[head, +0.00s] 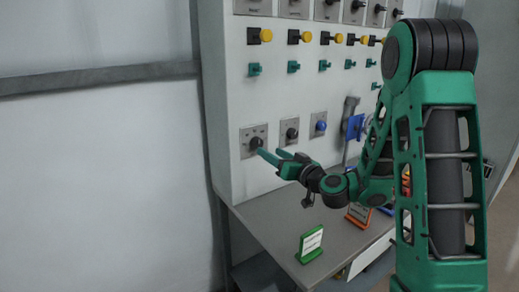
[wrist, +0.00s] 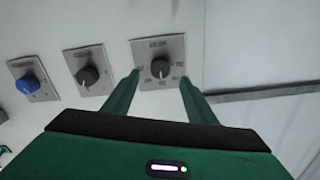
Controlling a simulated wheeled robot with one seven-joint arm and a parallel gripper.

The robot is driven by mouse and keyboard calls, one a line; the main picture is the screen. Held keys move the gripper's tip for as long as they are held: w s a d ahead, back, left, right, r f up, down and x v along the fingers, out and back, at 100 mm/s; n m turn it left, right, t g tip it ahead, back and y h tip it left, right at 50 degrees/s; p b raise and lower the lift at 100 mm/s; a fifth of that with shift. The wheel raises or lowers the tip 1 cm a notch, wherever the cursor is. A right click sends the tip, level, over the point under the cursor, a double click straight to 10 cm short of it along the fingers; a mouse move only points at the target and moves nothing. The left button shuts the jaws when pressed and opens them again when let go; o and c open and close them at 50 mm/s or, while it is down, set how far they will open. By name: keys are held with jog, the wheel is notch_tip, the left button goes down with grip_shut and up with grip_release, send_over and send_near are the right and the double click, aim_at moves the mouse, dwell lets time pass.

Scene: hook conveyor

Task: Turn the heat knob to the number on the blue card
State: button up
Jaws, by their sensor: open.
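A black knob (head: 256,143) on a square grey plate is the leftmost of the low row on the panel in the head view. In the wrist view the same knob (wrist: 160,68) has small marks around it and a label above that I cannot read for certain. My gripper (head: 271,153) is open, with its fingertips close to this knob. In the wrist view the fingers stand on either side of it, and I cannot tell whether they touch it. A bit of a blue card (head: 386,210) shows behind my arm; its number is hidden.
A second black knob (head: 292,133) and a blue knob (head: 321,126) sit to the right on their own plates. A green card stand (head: 311,244) and an orange one (head: 358,214) stand on the grey shelf (head: 275,238). Yellow buttons and green switches fill the panel above.

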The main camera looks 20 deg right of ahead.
aim_at(259, 145)
jog(key=x, duration=0.7)
jog(key=shift+w, duration=0.1)
jog(key=c, duration=1.1)
